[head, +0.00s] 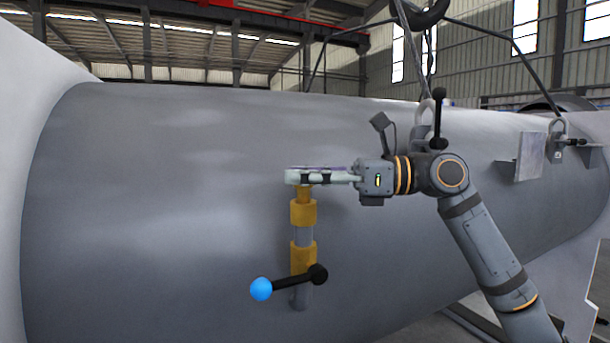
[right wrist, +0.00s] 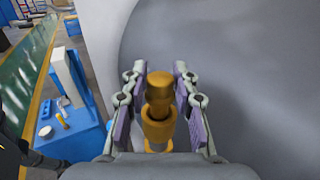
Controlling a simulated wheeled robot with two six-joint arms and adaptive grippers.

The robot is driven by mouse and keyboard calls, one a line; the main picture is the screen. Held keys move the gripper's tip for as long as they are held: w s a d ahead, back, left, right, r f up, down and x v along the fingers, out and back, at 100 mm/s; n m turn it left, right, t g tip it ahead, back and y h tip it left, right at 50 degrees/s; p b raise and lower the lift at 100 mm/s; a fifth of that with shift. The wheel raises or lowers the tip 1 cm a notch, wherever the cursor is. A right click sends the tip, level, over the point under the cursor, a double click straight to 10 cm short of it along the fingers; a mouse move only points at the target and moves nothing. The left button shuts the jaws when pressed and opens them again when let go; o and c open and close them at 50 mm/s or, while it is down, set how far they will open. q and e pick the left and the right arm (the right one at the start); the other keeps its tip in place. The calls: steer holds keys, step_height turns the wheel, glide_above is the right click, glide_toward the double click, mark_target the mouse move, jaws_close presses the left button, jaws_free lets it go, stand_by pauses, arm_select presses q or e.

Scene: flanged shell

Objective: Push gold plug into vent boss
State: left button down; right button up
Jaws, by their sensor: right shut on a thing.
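My right gripper (head: 302,177) is shut on the gold plug and reaches in level from the right. The plug (head: 303,192) shows just below the fingers, upright, at the top of a standing pipe with two gold collars (head: 303,213), which I take for the vent boss. In the right wrist view the plug's round head (right wrist: 159,85) is between the purple-padded fingers, and a wider gold collar (right wrist: 158,128) is close below it, in line. I cannot tell how deep the plug sits. My left gripper is not in view.
A black lever with a blue ball (head: 261,289) sticks out left from the pipe. The large grey shell (head: 180,200) fills the background. Lifting eyes and slings are at upper right. A blue bench (right wrist: 75,140) with small items is at left in the wrist view.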

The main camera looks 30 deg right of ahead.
steer(key=shift+f+b, duration=1.05)
steer(key=shift+f, duration=0.2)
steer(key=o, duration=1.1)
steer(key=shift+r, duration=0.1)
